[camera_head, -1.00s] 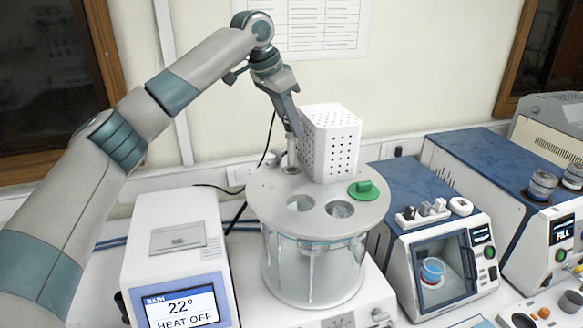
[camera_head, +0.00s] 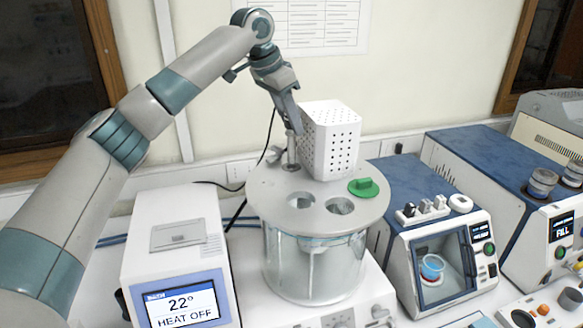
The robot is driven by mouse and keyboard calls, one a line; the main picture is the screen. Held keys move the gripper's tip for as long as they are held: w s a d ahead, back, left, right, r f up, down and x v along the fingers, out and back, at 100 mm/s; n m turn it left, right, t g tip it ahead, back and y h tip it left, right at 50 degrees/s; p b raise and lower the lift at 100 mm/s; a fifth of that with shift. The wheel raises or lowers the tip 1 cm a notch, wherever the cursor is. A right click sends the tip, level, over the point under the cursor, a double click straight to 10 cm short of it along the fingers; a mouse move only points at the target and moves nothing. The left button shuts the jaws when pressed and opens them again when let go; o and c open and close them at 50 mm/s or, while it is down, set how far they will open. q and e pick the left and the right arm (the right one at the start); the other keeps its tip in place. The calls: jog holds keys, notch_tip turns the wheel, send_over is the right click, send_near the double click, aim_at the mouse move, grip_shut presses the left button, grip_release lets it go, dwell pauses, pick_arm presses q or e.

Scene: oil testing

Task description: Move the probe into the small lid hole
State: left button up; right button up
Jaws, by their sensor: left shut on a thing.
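The glass bath vessel (camera_head: 312,270) has a round grey lid (camera_head: 268,205) with two larger open holes in its front half. My left gripper (camera_head: 296,130) points down over the back left of the lid and is shut on the probe (camera_head: 291,152), a slim grey upright piece. The probe's lower end meets a small round fitting at the lid's back left. I cannot tell how far it goes into the small hole there. My right gripper is not in view.
A white perforated box (camera_head: 330,140) stands on the lid right beside the gripper. The bath controller (camera_head: 180,250) is at left; blue-topped instruments (camera_head: 425,190) stand at right.

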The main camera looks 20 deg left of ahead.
aim_at(291, 164)
pick_arm(q)
jog(key=shift+f, duration=0.15)
jog(key=shift+f, duration=1.4)
jog(key=shift+f, duration=1.9)
jog(key=shift+f, duration=1.3)
dwell(0.8)
jog(key=o, duration=0.9)
jog(key=shift+c, duration=0.2)
